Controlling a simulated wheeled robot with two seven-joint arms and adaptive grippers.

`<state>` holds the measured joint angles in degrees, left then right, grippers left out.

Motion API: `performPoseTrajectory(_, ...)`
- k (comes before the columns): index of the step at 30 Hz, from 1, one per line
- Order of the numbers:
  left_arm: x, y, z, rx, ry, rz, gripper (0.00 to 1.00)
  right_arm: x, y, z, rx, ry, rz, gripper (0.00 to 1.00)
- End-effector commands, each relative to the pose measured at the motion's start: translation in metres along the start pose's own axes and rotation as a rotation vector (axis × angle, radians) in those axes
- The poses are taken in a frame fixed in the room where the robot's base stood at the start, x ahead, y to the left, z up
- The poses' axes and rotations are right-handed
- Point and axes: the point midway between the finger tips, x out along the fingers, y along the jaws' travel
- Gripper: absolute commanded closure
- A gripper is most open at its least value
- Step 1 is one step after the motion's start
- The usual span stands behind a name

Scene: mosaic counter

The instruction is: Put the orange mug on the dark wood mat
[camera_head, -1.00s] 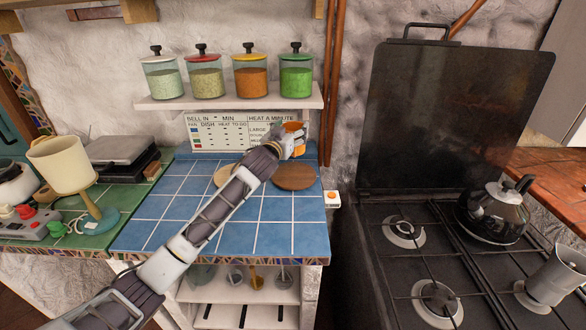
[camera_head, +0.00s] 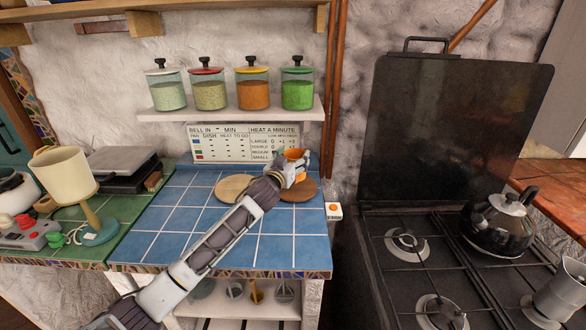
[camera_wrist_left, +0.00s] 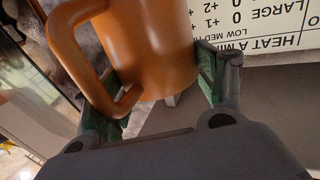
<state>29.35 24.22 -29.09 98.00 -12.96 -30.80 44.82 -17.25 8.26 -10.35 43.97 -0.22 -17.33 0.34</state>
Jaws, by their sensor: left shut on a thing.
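The orange mug (camera_head: 294,153) is in my left gripper (camera_head: 297,168), which is shut on it. In the head view only the mug's upper part shows; the gripper covers the rest. In the left wrist view the mug (camera_wrist_left: 150,45) sits between the two fingers, its handle to the left. The dark wood mat (camera_head: 303,193) is a round board at the back right of the blue tiled counter, partly behind my wrist. The mug appears over or just above it; I cannot tell whether its base touches. My right gripper is out of view.
A round light wood mat (camera_head: 230,188) lies just left of the dark one. A printed chart (camera_head: 225,143) stands behind, under a shelf (camera_head: 230,113) with several jars. A black stove (camera_head: 385,225) is to the right. The blue tiles (camera_head: 290,245) in front are clear.

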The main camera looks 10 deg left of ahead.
Motion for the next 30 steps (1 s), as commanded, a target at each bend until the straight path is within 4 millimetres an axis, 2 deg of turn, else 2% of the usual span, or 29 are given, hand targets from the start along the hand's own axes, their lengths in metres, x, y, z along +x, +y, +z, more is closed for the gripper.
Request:
performPoseTrajectory(3,0.0,0.001,0.017,0.0,-0.002,0.001,0.77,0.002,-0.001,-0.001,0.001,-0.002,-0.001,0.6)
performPoseTrajectory(9,0.0,0.0,0.035,0.0,0.0,0.001,0.77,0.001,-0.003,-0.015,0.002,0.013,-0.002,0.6)
performPoseTrajectory(14,0.0,0.001,0.037,-0.001,0.001,0.001,0.77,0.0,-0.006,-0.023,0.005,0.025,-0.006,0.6)
performPoseTrajectory(25,0.0,0.001,0.04,-0.001,0.001,0.001,0.77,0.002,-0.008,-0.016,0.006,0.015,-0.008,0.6)
performPoseTrajectory(26,0.0,0.0,0.041,-0.001,-0.001,0.001,0.27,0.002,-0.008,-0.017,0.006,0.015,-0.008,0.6)
performPoseTrajectory(30,0.0,0.0,0.04,-0.001,-0.001,0.001,0.08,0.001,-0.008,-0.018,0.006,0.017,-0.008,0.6)
